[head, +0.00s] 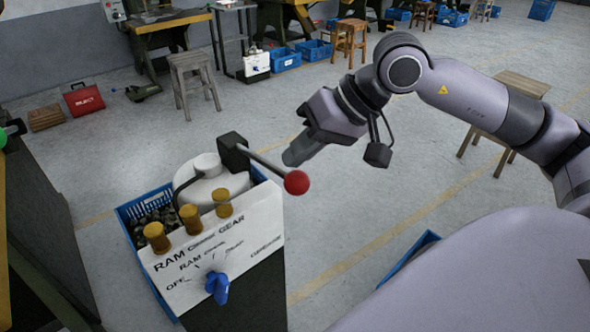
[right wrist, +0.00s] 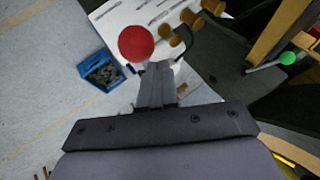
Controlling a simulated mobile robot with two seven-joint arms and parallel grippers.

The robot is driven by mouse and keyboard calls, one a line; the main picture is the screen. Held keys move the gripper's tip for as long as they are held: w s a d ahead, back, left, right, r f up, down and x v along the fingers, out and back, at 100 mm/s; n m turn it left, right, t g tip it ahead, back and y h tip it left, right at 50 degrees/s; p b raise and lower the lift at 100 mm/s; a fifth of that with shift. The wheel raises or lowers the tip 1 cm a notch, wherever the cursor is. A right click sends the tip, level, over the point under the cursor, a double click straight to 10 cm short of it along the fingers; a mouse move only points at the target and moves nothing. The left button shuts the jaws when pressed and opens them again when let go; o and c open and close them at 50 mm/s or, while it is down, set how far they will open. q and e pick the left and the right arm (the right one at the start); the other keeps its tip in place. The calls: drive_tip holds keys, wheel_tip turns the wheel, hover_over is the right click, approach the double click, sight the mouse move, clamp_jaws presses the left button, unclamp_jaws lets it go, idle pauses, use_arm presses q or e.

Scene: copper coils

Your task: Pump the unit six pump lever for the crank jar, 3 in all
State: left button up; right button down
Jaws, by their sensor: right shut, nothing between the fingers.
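The pump lever (head: 262,163) is a dark rod with a red ball (head: 297,182) at its end. It comes out of a black block (head: 233,151) on top of the unit and slopes down to the right. The unit has a white panel (head: 250,240) with a blue selector knob (head: 217,287) and several brass caps. My right gripper (head: 291,158) is shut and empty, just beyond the lever in the head view. In the right wrist view its closed fingers (right wrist: 155,72) point toward the red ball (right wrist: 136,43); I cannot tell whether they touch it. My left gripper is not in view.
A blue crate (head: 128,224) with dark lumps stands behind the unit, and another blue crate (head: 412,258) is on the floor to the right. A grey stool (head: 192,70) and a red case (head: 84,99) are farther back. The floor between is clear.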

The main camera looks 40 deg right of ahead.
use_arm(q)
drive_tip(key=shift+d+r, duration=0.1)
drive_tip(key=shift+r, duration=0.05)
use_arm(e)
drive_tip(key=shift+f, duration=0.1)
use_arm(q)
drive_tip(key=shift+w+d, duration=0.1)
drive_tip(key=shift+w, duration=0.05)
